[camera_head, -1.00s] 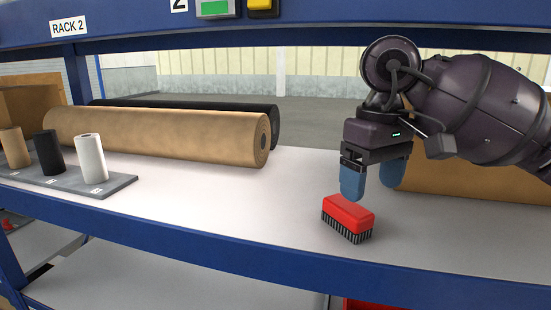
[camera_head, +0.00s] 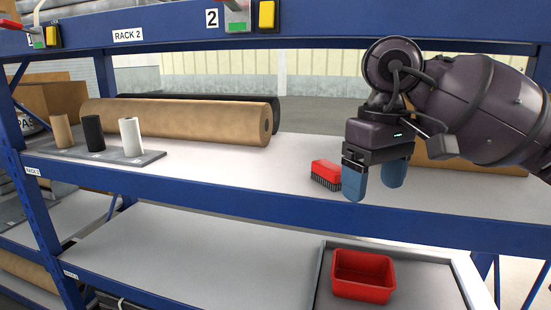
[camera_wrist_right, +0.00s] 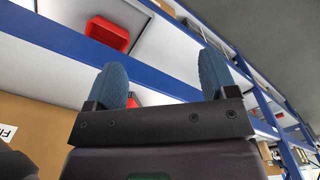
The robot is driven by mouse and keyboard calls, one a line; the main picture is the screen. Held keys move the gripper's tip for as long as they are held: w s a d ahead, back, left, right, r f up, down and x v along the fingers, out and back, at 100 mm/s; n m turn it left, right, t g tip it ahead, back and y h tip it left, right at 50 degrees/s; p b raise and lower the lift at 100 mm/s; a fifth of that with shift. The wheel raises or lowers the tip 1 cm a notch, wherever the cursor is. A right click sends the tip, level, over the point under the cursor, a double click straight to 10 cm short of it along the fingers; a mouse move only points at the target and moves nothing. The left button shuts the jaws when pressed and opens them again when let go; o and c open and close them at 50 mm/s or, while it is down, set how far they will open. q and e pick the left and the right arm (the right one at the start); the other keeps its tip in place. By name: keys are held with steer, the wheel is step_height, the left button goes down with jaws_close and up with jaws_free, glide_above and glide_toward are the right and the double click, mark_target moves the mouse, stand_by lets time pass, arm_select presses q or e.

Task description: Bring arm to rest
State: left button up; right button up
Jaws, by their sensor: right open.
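My right gripper (camera_head: 373,182) hangs from the arm that comes in from the right in the head view. Its blue fingers are apart with nothing between them, in front of the shelf's front part. A red brush with dark bristles (camera_head: 326,172) lies on the white shelf (camera_head: 240,178), just left of the fingers and partly hidden by them. In the right wrist view the two blue fingers (camera_wrist_right: 162,80) are spread and empty. My left gripper is in no view.
A brown roll (camera_head: 180,120) and a black roll (camera_head: 280,112) lie at the back of the shelf. A grey board (camera_head: 150,157) holds three small rolls at left. A red bin (camera_head: 362,276) stands on the lower level. A blue beam (camera_head: 230,202) edges the shelf.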

steer(key=s+a+r+m+g+y, duration=0.35)
steer(key=a+r+m+y, duration=0.75)
steer(key=a+m+y, duration=0.6)
steer(key=w+d+f+m+t+y, duration=0.25)
steer(key=w+d+m+t, duration=0.45)
steer(key=m, duration=0.8)
steer(key=w+d+f+m+t+y, duration=0.2)
steer(key=w+f+m+t, duration=0.2)
steer(key=m+t, duration=0.75)
steer(key=d+f+m+t+h, duration=0.1)
steer(key=d+f+m+h, duration=0.35)
steer(key=f+m, duration=0.5)
steer(key=d+f+m+t+h, duration=0.1)
steer(key=d+f+m+h, duration=0.4)
steer(key=f+m, duration=0.4)
steer(key=d+f+m+t+h, duration=0.1)
steer(key=d+f+m+h, duration=0.2)
steer(key=f+m+h, duration=0.6)
steer(key=s+d+f+m+g+h, duration=0.1)
steer(key=s+d+f+m+g, duration=0.2)
steer(key=s+f, duration=0.9)
steer(key=s+d+f+m+g+h, duration=0.2)
steer(key=s+d+f, duration=0.3)
steer(key=s+f, duration=0.8)
step_height(320, 180, down, 2)
steer(key=shift+s+d+f+m+g, duration=0.15)
steer(key=shift+d+f+m+g, duration=0.2)
steer(key=shift+g, duration=0.35)
